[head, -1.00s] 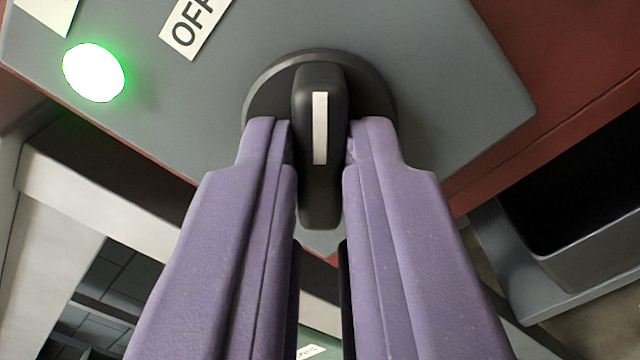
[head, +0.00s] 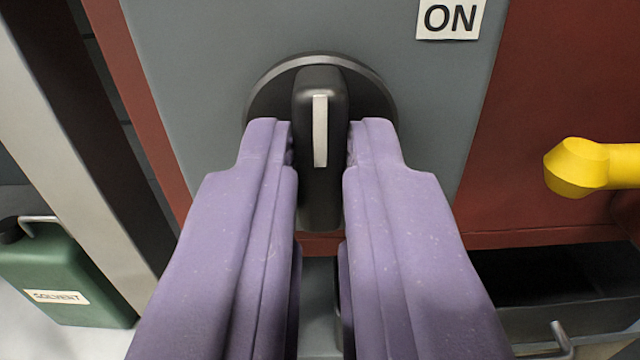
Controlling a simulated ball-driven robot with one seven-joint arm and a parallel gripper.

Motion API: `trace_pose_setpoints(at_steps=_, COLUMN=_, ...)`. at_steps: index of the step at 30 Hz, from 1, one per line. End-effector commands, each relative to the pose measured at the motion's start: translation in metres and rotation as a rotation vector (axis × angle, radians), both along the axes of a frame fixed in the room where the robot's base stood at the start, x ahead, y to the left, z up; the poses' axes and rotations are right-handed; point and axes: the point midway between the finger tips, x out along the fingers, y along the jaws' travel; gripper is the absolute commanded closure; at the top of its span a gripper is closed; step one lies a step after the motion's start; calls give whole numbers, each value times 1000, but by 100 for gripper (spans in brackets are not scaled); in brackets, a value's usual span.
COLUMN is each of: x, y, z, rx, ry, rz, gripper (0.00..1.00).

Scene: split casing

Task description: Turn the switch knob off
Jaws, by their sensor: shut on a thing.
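The switch knob (head: 321,195) is a black bar handle with a white index line, on a round black base (head: 270,95) on a grey panel (head: 190,60). My gripper (head: 320,150) has its two purple fingers shut on the knob's bar, one on each side. The bar and its white line stand upright in the picture, and the panel now looks nearly level. An ON label (head: 450,18) is on the panel to the upper right of the knob. The OFF label and the green lamp are out of view now.
A red casing (head: 525,110) surrounds the panel, with a yellow handle (head: 580,168) jutting out at right. A dark open drawer (head: 560,310) is at lower right. A green solvent can (head: 70,270) stands at lower left beside a pale post (head: 70,140).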

Motion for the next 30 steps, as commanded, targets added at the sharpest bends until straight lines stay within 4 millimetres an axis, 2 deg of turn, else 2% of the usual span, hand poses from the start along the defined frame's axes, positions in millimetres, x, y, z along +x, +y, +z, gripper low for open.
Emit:
trace_pose_setpoints(at_steps=20, x=-1, y=0, z=-2, rx=-60, ry=7, rz=0, gripper=100)
trace_pose_setpoints(at_steps=21, x=-1, y=0, z=-2, rx=-60, ry=7, rz=0, gripper=77)
trace_pose_setpoints(at_steps=23, x=-1, y=0, z=-2, rx=-60, ry=7, rz=0, gripper=63)
trace_pose_setpoints(at_steps=24, x=-1, y=0, z=-2, rx=-60, ry=6, rz=0, gripper=61)
trace_pose_setpoints(at_steps=30, x=-1, y=0, z=-1, rx=-58, ry=5, rz=0, gripper=61)
